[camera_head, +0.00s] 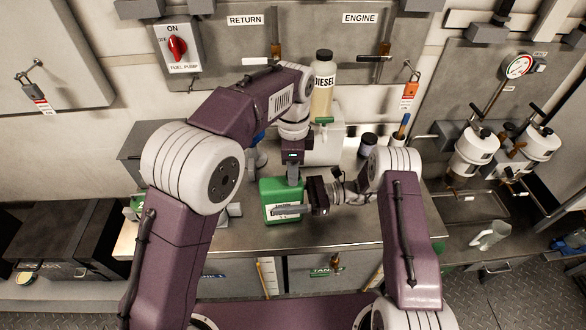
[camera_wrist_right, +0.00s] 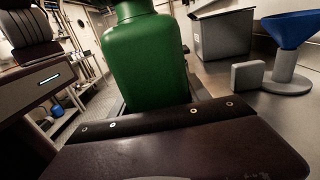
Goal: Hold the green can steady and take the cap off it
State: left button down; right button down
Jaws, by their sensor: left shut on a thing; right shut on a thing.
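The green can (camera_head: 270,193) stands upright on the metal worktop, with a white label on its front. In the right wrist view the can (camera_wrist_right: 150,60) fills the upper middle, and its top runs out of the frame. My right gripper (camera_head: 292,210) comes from the right and is shut on the can's body. My left gripper (camera_head: 294,178) points down at the can's top and is shut at the place of the cap. The cap is hidden by the left gripper; I cannot tell whether it is still seated on the neck.
A blue funnel on a grey stand (camera_wrist_right: 295,35) and a grey bin (camera_wrist_right: 220,35) are beyond the can. A diesel bottle (camera_head: 323,95) stands behind my grippers. Some worktop in front is clear.

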pick_arm(q)
jog(key=n, duration=0.6)
jog(key=shift+n, duration=0.4)
jog(key=n, duration=0.3)
jog(key=shift+n, duration=0.3)
jog(key=n, duration=0.9)
jog(key=shift+n, duration=0.4)
jog(key=n, duration=0.9)
jog(key=shift+n, duration=0.4)
jog(key=n, duration=0.7)
jog(key=shift+r, duration=0.1)
jog(key=shift+r, duration=0.1)
jog(key=shift+r, duration=1)
